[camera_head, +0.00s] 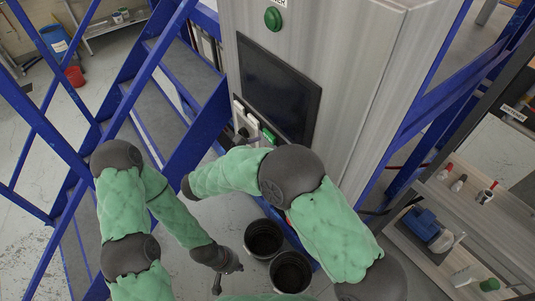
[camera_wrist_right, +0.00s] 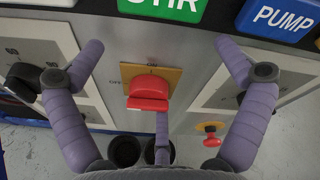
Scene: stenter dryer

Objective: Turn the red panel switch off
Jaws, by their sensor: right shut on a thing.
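The red panel switch (camera_wrist_right: 148,92) sits on a yellow plate (camera_wrist_right: 172,75) on the grey panel in the right wrist view. An OFF label is at the plate's left and a mark is at its top; I cannot tell which the handle points to. In the head view the right gripper and the switch are mostly hidden behind my right forearm. My left gripper (camera_head: 228,278) hangs low, open and empty, away from the panel.
A green button (camera_wrist_right: 165,8) and a blue PUMP button (camera_wrist_right: 278,18) are above the switch. A red emergency knob (camera_wrist_right: 211,138) is at the lower right. Two black buckets (camera_head: 264,239) stand on the floor below. Blue stairs (camera_head: 180,75) flank the cabinet (camera_head: 350,60).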

